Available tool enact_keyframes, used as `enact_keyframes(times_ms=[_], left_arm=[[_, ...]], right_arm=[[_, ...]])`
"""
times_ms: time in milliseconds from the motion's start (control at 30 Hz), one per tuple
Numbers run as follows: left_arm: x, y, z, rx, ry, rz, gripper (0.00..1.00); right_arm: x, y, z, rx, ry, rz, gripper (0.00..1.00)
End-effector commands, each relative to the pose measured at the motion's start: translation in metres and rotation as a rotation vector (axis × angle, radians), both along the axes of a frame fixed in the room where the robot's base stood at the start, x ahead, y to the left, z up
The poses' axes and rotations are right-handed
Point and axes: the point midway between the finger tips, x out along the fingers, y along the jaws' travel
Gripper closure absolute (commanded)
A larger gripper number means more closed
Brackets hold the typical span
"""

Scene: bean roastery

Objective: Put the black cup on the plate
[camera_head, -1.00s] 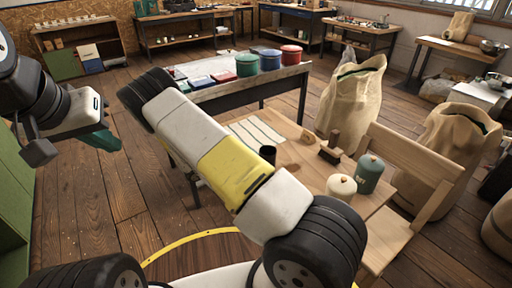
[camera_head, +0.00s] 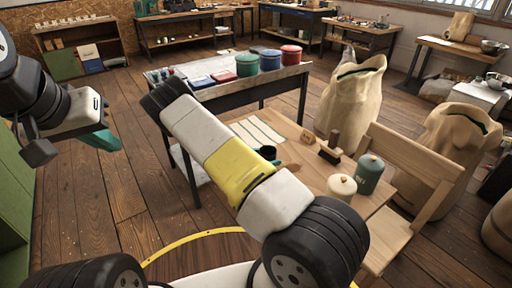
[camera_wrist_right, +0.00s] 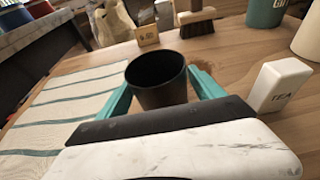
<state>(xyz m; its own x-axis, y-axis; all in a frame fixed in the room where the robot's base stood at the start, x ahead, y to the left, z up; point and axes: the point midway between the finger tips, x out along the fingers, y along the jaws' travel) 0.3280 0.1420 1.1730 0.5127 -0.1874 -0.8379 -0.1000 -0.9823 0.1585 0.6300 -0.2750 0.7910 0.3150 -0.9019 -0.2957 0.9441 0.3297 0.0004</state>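The black cup (camera_wrist_right: 158,78) stands upright on the wooden table; only a little of it (camera_head: 267,150) shows beside my right arm in the head view. My right gripper (camera_wrist_right: 163,92) has its teal fingers on either side of the cup. They look open around it, and I cannot tell whether either finger touches it. A teal finger also shows by the cup in the head view. My left gripper (camera_head: 103,140) hangs over the floor at the left, away from the table; its opening is not clear. I cannot make out a plate with certainty; a small brown patch (camera_head: 290,166) shows near the cup.
A white box (camera_wrist_right: 279,86) marked TEA stands right of the cup. A striped cloth (camera_wrist_right: 70,108) lies at left. A wooden block (camera_wrist_right: 147,35) and a brush (camera_wrist_right: 196,24) are behind. A green canister (camera_head: 368,174) and a cream jar (camera_head: 341,187) stand toward the table's right.

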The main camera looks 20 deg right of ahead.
Motion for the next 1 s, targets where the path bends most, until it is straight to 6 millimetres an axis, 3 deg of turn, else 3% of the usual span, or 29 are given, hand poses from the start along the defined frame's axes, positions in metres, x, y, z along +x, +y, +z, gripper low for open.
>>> enact_keyframes(times_ms=[67,300,567,1000], left_arm=[[0.0,0.0,0.0,0.0,0.0,0.0,1.0],[0.0,0.0,0.0,0.0,0.0,0.0,1.0],[0.0,0.0,0.0,0.0,0.0,0.0,1.0],[0.0,0.0,0.0,0.0,0.0,0.0,1.0]], right_arm=[[0.0,0.0,0.0,0.0,0.0,0.0,0.41],[0.0,0.0,0.0,-0.001,0.0,0.0,0.88],[0.0,0.0,0.006,-0.001,-0.001,0.0,0.9],[0.0,0.001,0.085,0.0,-0.004,0.001,0.9]])
